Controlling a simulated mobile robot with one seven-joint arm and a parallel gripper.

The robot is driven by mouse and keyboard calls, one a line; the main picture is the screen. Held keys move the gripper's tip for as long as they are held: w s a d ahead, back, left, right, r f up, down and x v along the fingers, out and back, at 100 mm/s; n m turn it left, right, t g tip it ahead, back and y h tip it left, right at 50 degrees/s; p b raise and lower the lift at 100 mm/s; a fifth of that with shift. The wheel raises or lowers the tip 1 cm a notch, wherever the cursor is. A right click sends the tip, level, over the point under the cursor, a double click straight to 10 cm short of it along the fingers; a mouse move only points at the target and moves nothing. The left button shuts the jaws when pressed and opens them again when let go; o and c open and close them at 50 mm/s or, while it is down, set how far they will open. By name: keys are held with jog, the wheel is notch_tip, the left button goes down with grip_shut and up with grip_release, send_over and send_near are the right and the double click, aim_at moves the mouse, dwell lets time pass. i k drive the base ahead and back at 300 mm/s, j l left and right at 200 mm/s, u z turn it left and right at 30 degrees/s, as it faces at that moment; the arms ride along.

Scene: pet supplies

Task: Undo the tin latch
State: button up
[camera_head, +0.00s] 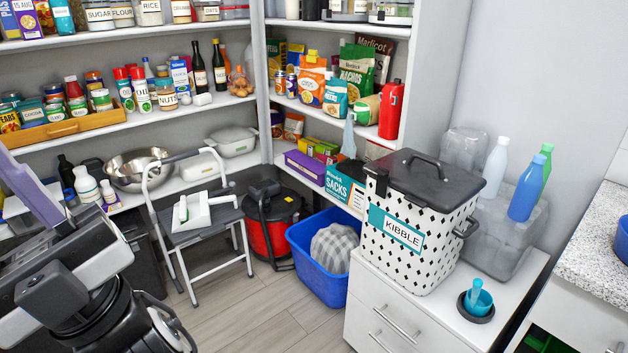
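The kibble tin (418,268) is white with black diamonds and a teal KIBBLE label, and it stands upright on a white drawer cabinet. Its dark lid (425,172) is on and has a black bar handle on top. A small dark latch (377,185) sits at the lid's left front edge, over the top of the wall; I cannot tell whether it is fastened. A black side handle (467,228) shows on the right. My arm fills the lower left, and the dark end of it, my gripper (150,322), is well apart from the tin. Its fingertips are not clear.
A blue tub (318,285) and a step stool (200,225) stand left. Floor between is partly clear.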

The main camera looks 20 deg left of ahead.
aim_at(381, 190)
jog(key=i+u, duration=0.3)
jog(key=i+l+u, duration=0.25)
jog(key=i, duration=0.3)
jog(key=j, duration=0.1)
